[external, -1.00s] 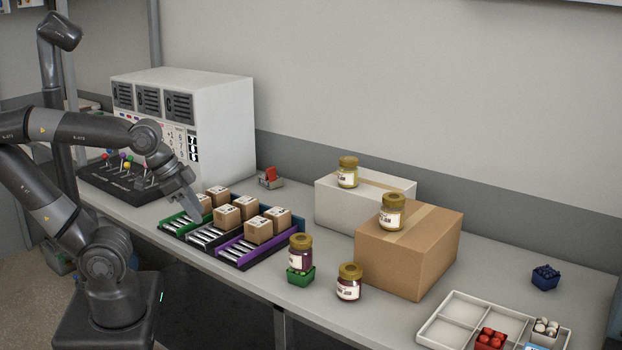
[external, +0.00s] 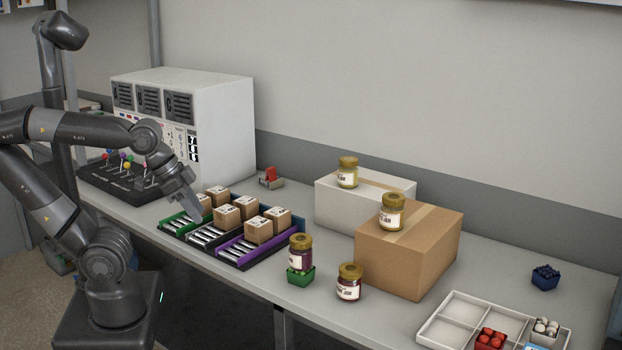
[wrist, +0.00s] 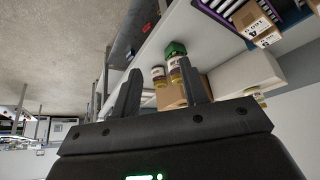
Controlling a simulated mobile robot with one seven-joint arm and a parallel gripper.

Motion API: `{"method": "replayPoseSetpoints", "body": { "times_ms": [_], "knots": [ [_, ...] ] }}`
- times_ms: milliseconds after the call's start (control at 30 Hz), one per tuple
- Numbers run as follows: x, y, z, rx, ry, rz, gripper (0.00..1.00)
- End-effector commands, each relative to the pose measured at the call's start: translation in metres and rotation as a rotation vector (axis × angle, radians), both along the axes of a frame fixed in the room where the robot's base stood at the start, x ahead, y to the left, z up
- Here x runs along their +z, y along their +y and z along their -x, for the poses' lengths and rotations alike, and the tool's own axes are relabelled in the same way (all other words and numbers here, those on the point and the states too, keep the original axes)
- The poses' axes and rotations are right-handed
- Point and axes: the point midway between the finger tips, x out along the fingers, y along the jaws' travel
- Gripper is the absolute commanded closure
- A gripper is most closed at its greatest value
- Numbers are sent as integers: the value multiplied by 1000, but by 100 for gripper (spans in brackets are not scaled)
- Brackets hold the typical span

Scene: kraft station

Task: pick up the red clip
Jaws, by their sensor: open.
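A small red piece (external: 271,173), which looks like the red clip, sits on a small grey base at the back of the table, right of the white cabinet. It is too small to make out in detail and I cannot find it in the wrist view. My gripper (external: 195,210) is left of it and nearer the front, by the left end of the box racks. In the wrist view my gripper (wrist: 158,78) has its two fingers well apart, with nothing held between them.
A white cabinet (external: 222,120) stands behind. Jars, a white box (external: 330,207) and a brown box (external: 400,268) stand to the right. A divided white tray (external: 437,338) is front right.

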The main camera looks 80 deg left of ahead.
Motion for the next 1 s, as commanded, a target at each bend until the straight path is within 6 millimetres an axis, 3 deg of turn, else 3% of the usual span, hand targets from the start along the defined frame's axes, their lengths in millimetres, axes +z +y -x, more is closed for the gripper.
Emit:
{"method": "replayPoseSetpoints", "body": {
  "times_ms": [400, 533, 767, 1000],
  "knots": [
    [0, 0, 0, 1, 0, 0, 55],
    [6, 6, -11, 22, 1, -2, 55],
    [32, 49, -72, 130, 3, -8, 55],
    [48, 125, -141, 261, 2, -12, 55]
  ]
}}
